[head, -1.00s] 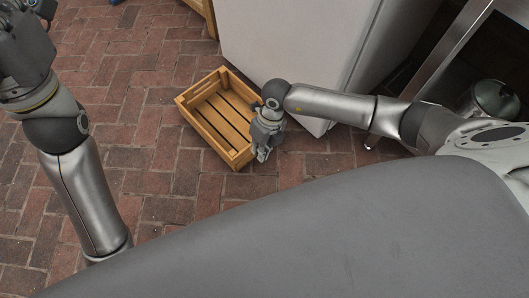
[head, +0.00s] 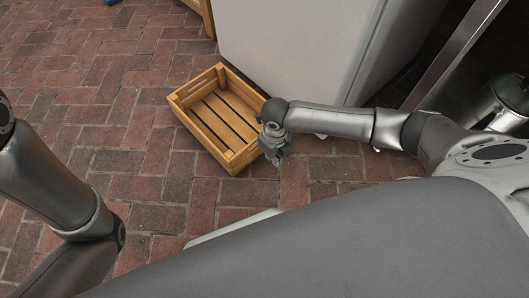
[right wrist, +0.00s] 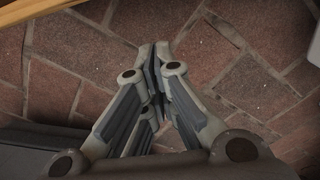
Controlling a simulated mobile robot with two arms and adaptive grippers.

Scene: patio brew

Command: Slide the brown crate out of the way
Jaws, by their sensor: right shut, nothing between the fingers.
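The brown crate (head: 190,121) is an open, slatted wooden box on the brick floor in the middle of the head view, empty and turned at an angle. My right gripper (head: 278,162) is shut and empty, low beside the crate's right side near its front corner. Whether it touches the crate I cannot tell. In the right wrist view the closed fingers (right wrist: 155,50) point at bare brick, and a strip of pale wood (right wrist: 30,10) shows at the top left corner. My left arm is at the left edge of the head view, with its gripper out of the picture.
A white cabinet or fridge (head: 290,45) stands right behind the crate. A metal pot (head: 510,95) sits at the far right by a steel leg (head: 455,55). Another wooden piece (head: 205,15) is at the top. The brick floor left of the crate (head: 90,90) is clear.

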